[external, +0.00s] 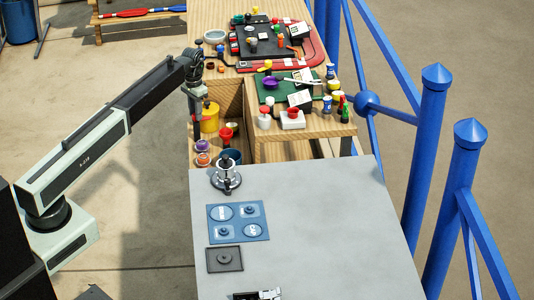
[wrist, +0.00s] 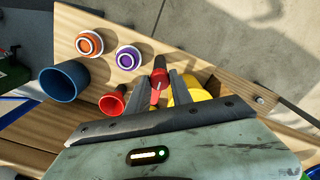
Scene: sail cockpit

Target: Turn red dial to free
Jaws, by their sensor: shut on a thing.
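My gripper (wrist: 162,84) is shut on a small red piece with a dark red top (wrist: 159,64), which shows between its two fingers in the wrist view. I cannot tell for sure that this piece is the red dial, and no dial markings are readable. In the external view my gripper (external: 196,118) hangs down at the left edge of the wooden bench, beside a yellow container (external: 209,118). The lower part of the held piece is hidden by the fingers.
A red cup (wrist: 112,101), a purple-ringed piece (wrist: 128,58), an orange-ringed piece (wrist: 89,43) and a blue cup (wrist: 65,82) stand close to my gripper. The grey table (external: 330,230) in front is mostly clear. Blue railings (external: 430,150) run along the right.

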